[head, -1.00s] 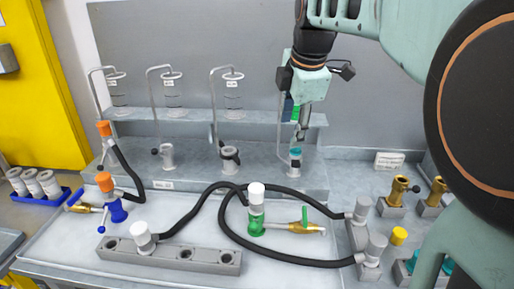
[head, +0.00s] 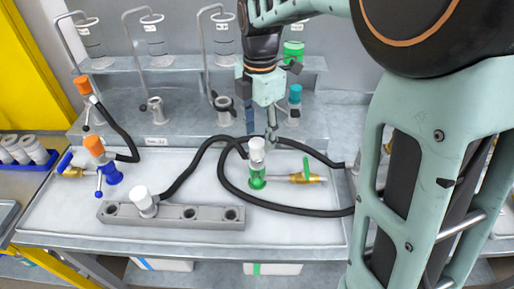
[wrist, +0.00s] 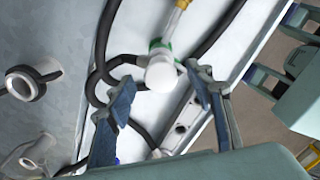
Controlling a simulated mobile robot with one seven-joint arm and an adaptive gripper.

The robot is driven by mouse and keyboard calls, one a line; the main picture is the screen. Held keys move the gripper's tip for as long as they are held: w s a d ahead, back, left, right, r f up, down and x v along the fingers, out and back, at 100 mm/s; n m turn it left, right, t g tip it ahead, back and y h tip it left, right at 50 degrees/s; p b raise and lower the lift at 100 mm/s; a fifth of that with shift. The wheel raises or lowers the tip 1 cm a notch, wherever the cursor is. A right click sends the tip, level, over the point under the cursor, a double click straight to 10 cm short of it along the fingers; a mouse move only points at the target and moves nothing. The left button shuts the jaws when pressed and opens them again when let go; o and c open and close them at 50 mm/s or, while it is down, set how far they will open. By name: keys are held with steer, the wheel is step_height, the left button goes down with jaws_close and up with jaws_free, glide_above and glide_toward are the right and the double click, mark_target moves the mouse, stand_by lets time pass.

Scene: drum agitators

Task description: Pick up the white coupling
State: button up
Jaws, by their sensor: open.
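One white coupling (head: 257,149) stands upright on the green valve body (head: 257,182). It also shows in the wrist view (wrist: 160,73), between and beyond the fingers. A second white coupling (head: 142,197) sits tilted in the left hole of the grey block (head: 190,217), with a black hose on it. My gripper (head: 269,138) is open and empty, pointing down close to the coupling on the green valve. In the wrist view its two blue-grey fingers (wrist: 163,86) stand apart. I cannot tell the exact gap to the coupling.
A brass fitting with a green lever (head: 305,178) juts right from the green valve. Black hoses (head: 232,195) loop around it. Orange couplings (head: 94,145) stand at left, and a teal-capped fitting (head: 295,95) stands behind. The tray's front strip (head: 290,230) is clear.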

mark_target(257, 142)
steer(key=f, duration=0.5)
steer(key=shift+s+a+f, duration=0.1)
steer(key=shift+s+a, duration=0.05)
steer(key=shift+a, duration=0.05)
steer(key=shift+c, duration=0.3)
jaws_close()
